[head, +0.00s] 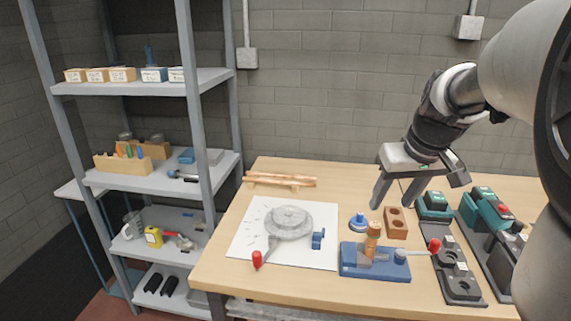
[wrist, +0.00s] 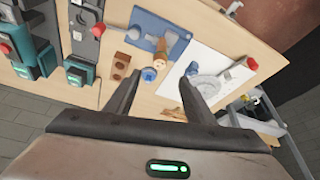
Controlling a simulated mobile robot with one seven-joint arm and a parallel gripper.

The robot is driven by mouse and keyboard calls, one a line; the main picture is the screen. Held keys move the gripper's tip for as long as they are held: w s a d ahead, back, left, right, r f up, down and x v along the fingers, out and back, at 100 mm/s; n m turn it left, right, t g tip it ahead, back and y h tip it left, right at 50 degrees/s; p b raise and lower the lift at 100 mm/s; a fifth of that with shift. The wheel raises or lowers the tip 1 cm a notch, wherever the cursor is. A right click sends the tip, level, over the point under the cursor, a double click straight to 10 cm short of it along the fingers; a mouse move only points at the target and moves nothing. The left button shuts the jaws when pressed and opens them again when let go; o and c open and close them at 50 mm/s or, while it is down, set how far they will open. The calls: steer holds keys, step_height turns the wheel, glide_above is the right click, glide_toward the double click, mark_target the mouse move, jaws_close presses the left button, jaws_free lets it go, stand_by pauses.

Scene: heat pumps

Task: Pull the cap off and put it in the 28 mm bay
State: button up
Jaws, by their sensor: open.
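A blue fixture (head: 352,265) stands at the front of the bench with an upright copper-coloured piece (head: 373,241) in it. That piece also shows in the wrist view (wrist: 160,46). I cannot make out a separate cap on it. A small round blue piece (head: 359,221) sits behind the fixture, also in the wrist view (wrist: 148,75). A brown block (head: 397,222) with two holes is to its right. No 28 mm marking is legible, so I cannot tell which place is that bay. My gripper (head: 388,207) is open and empty above the bench, behind the fixture.
Copper pipes (head: 281,180) rest behind. Green-and-black tools (head: 433,206) and a dark two-hole holder (head: 460,278) crowd the right. Labelled bins (head: 97,75) stand on the shelf.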

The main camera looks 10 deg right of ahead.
mark_target(376, 226)
steer(key=b+x, duration=0.1)
steer(key=x, duration=1)
steer(key=shift+w, duration=0.1)
jaws_close()
